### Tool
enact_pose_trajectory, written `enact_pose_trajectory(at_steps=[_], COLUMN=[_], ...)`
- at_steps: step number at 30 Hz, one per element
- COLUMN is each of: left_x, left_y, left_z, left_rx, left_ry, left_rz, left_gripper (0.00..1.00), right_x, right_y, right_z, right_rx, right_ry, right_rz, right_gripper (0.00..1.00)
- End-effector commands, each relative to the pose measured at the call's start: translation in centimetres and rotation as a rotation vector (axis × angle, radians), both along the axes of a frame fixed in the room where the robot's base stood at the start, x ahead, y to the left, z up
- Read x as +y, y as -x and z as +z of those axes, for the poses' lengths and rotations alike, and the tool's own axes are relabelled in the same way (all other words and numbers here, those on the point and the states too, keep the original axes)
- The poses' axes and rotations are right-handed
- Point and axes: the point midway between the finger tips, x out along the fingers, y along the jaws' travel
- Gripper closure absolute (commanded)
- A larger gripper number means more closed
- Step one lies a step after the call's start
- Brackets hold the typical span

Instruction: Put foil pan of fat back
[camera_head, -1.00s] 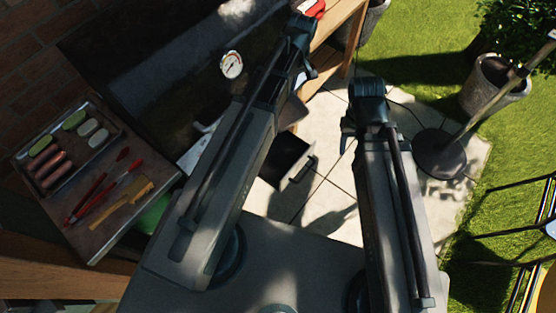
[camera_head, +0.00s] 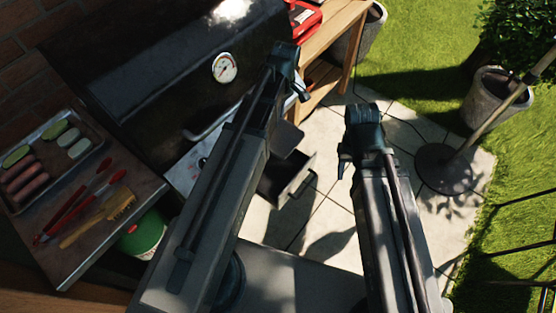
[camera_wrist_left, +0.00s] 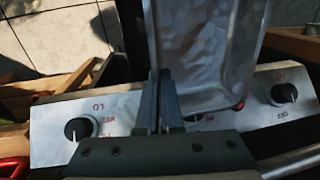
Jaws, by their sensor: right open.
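The foil pan (camera_wrist_left: 208,45) is a shiny, crinkled silver tray at the top middle of the left wrist view. My left gripper (camera_wrist_left: 166,90) is shut on its left wall, with the fingers on either side of the thin edge. Its contents cannot be made out. In the head view my left arm hides this gripper. A dark open drawer with a handle (camera_head: 299,187) sticks out low beside the grill (camera_head: 160,75). My right gripper (camera_head: 343,168) is open, mostly hidden by its own arm, over the paving.
The grill's control panel with knobs (camera_wrist_left: 80,129) lies just below the pan. A side shelf (camera_head: 75,262) holds a tray of food (camera_head: 14,207), red tongs (camera_head: 75,210) and a brush (camera_head: 120,202). A green canister (camera_head: 143,237) stands under it.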

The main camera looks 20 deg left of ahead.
Motion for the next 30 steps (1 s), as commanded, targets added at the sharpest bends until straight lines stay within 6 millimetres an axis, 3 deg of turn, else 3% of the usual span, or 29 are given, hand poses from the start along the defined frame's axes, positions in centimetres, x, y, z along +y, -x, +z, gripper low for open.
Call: enact_pose_trajectory(at_steps=[1, 21, 25, 30], left_x=[0.0, 0.0, 0.0, 0.0], left_y=[0.0, 0.0, 0.0, 0.0], left_z=[-1.9, -14.1, -16.1, -16.5], left_rx=[0.000, 0.000, 0.000, 0.000], left_ry=[0.000, 0.000, 0.000, 0.000], left_rz=[0.000, -0.001, -0.001, -0.001], left_gripper=[1.00, 1.00, 1.00, 1.00], right_x=[0.0, 0.0, 0.0, 0.0], right_y=[0.0, 0.0, 0.0, 0.0], right_z=[-1.9, -14.1, -16.1, -16.5], right_rx=[0.000, 0.000, 0.000, 0.000], right_ry=[0.000, 0.000, 0.000, 0.000], right_rz=[0.000, 0.001, 0.001, 0.001], right_gripper=[0.50, 0.50, 0.50, 0.50])
